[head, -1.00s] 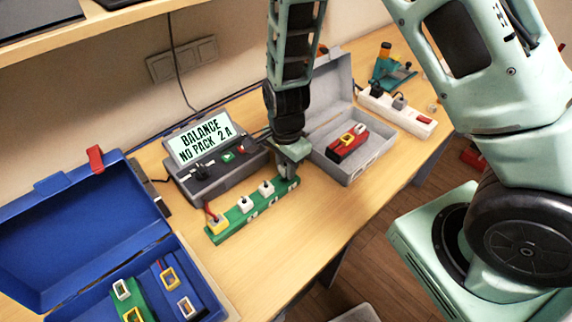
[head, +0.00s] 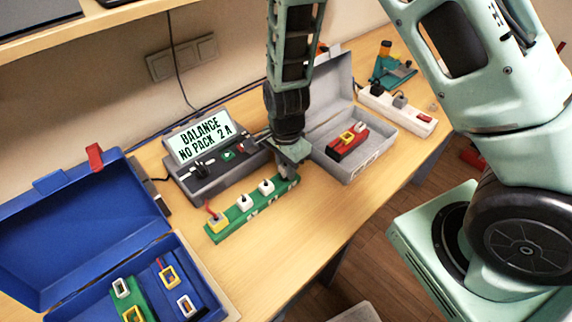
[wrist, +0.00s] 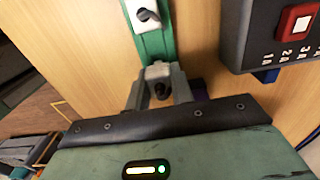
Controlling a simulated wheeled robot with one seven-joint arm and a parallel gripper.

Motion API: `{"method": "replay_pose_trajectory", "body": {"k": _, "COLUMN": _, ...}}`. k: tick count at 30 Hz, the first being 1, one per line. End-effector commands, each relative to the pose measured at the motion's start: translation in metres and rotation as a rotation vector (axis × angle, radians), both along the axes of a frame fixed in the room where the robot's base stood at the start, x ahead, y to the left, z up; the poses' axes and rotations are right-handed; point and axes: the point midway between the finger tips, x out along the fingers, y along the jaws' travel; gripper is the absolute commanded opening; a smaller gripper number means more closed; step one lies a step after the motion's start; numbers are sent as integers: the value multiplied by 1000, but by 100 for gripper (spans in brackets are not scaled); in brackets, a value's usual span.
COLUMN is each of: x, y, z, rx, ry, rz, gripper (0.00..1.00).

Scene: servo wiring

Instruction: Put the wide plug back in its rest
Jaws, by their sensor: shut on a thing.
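My gripper (head: 291,163) is at the right end of the green strip-shaped rest (head: 232,231), pointing down. In the wrist view, my gripper (wrist: 158,92) is shut on a pale plug (wrist: 157,72) with a dark middle, which I take to be the wide plug. This plug is at the end of the green rest (wrist: 155,44), in line with the strip. The fingers hide its sides and lower part, so I cannot tell whether it is fully seated. In the head view the gripper hides it.
An open grey case (head: 368,165) is close on the right, an open blue case (head: 85,225) on the left.

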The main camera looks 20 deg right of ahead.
Motion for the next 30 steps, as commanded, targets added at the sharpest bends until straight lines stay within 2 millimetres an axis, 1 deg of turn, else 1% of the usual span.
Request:
{"method": "replay_pose_trajectory", "body": {"k": 16, "x": 0, "y": 0, "z": -14, "rx": 0, "ry": 0, "rz": 0, "gripper": 1}}
{"method": "replay_pose_trajectory", "body": {"k": 17, "x": 0, "y": 0, "z": -14, "rx": 0, "ry": 0, "rz": 0, "gripper": 26}}
{"method": "replay_pose_trajectory", "body": {"k": 18, "x": 0, "y": 0, "z": -13, "rx": 0, "ry": 0, "rz": 0, "gripper": 37}}
{"method": "replay_pose_trajectory", "body": {"k": 19, "x": 0, "y": 0, "z": -13, "rx": 0, "ry": 0, "rz": 0, "gripper": 45}}
{"method": "replay_pose_trajectory", "body": {"k": 20, "x": 0, "y": 0, "z": -13, "rx": 0, "ry": 0, "rz": 0, "gripper": 48}}
{"method": "replay_pose_trajectory", "body": {"k": 27, "x": 0, "y": 0, "z": -13, "rx": 0, "ry": 0, "rz": 0, "gripper": 48}}
{"method": "replay_pose_trajectory", "body": {"k": 30, "x": 1, "y": 0, "z": -10, "rx": 1, "ry": -2, "rz": 1, "gripper": 48}}
